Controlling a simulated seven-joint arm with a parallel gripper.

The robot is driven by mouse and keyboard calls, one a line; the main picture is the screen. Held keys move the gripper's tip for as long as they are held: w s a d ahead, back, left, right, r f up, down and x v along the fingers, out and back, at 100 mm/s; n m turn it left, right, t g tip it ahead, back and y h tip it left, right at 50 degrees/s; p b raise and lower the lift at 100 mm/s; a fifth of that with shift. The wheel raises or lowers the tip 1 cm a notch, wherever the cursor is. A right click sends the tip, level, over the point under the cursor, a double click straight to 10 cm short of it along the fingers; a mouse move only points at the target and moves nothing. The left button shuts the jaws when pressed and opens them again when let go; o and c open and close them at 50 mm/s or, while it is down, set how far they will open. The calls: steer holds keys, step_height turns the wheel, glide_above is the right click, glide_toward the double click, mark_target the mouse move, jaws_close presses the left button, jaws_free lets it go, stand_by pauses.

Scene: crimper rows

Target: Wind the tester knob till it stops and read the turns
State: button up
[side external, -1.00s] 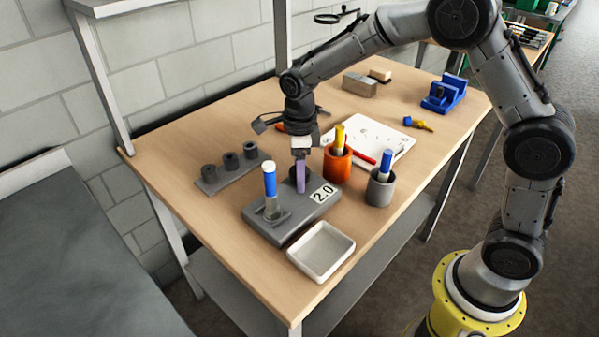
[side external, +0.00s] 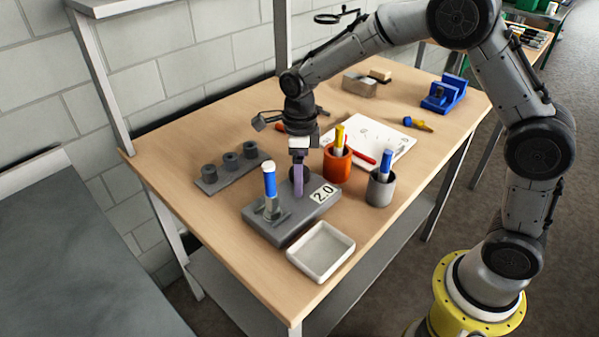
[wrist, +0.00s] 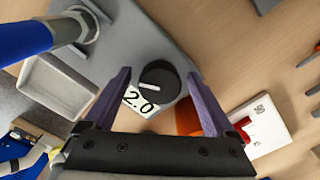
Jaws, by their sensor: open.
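The tester is a grey block (side external: 282,228) near the front of the bench, with a "2.0" label (side external: 323,194) on it. Its round black knob (wrist: 158,82) with a white pointer line shows in the wrist view; the pointer lies slanted. In the side view the knob is mostly hidden by my gripper. My gripper (side external: 298,188) points down over the knob. In the wrist view its two purple fingers (wrist: 157,75) are apart, one on each side of the knob, with gaps showing. A blue-handled piece with a white top (side external: 269,183) stands upright on the tester.
A white tray (side external: 322,252) lies in front of the tester. An orange cup (side external: 337,166) and a grey cup (side external: 380,191), each holding a handled tool, stand close on the right. A grey rack (side external: 232,170) is at left.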

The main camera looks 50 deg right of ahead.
steer(key=shift+r, duration=0.1)
steer(key=shift+r, duration=3.4)
steer(key=r, duration=0.3)
steer(key=shift+d+r+t, duration=0.15)
steer(key=shift+d+t, duration=0.15)
steer(key=shift+t, duration=0.1)
steer(key=s+d+r+n+t, duration=0.3)
steer(key=s+r+n, duration=0.3)
steer(key=s+r, duration=0.55)
steer(key=s+f+n+t, duration=0.1)
steer(key=s+f+n, duration=0.2)
steer(key=s+n, duration=0.4)
steer(key=s+d+f+n, duration=0.1)
steer(key=s+f+n, duration=0.3)
steer(key=n, duration=1.1)
steer(key=shift+s+d+t, duration=0.2)
steer(key=shift+s+t, duration=0.2)
steer(key=shift+s, duration=1.25)
